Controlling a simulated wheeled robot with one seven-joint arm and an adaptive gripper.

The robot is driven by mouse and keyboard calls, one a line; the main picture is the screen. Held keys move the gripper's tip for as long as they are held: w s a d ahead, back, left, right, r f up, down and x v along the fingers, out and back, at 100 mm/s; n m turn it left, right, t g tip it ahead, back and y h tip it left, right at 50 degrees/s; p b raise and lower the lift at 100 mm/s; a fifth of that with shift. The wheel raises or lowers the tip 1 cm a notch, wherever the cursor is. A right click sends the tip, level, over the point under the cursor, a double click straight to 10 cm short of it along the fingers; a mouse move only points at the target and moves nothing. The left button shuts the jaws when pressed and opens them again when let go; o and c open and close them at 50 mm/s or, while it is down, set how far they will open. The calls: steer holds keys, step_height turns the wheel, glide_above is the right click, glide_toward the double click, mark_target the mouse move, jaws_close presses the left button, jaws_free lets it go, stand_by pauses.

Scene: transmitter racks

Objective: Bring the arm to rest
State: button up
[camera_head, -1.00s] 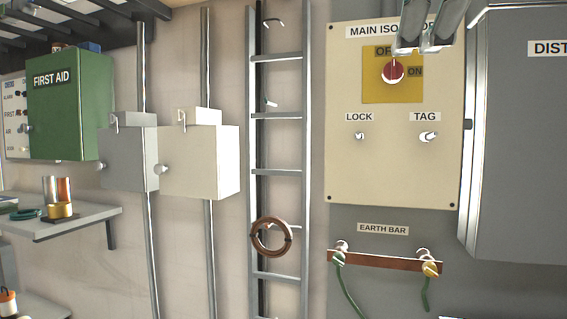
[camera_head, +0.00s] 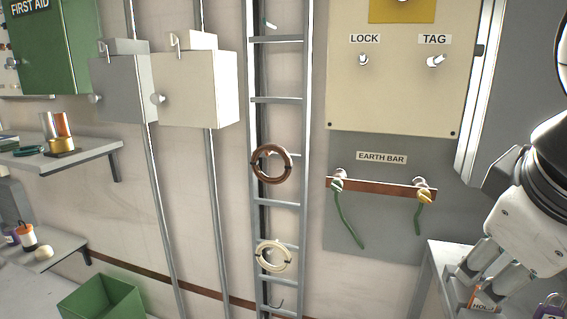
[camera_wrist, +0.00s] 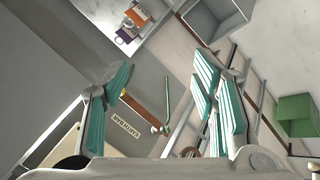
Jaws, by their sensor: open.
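My gripper (camera_head: 478,284) hangs at the lower right of the head view, its fingers pointing down and left above a pale surface. In the wrist view my gripper (camera_wrist: 165,88) has its two teal-padded fingers wide apart, with nothing between them in its grasp. The arm's wrist and white gripper body come in from the right edge in the head view. The rest of the arm is out of view.
The earth bar (camera_head: 385,187) with green leads is left of my gripper. A green bin (camera_head: 103,301) stands lower left. A ladder (camera_head: 278,70) carries coiled rings.

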steer(key=s+a+f+m+g+y, duration=0.3)
steer(key=s+f+m+g+y, duration=0.15)
steer(key=s+f, duration=0.7)
step_height(320, 180, up, 19)
steer(key=w+t+p, duration=0.2)
steer(key=p, duration=1.6)
steer(key=shift+a+t, duration=0.15)
steer(key=shift+t, duration=0.2)
steer(key=shift+f+h, duration=0.1)
steer(key=shift+h, duration=0.15)
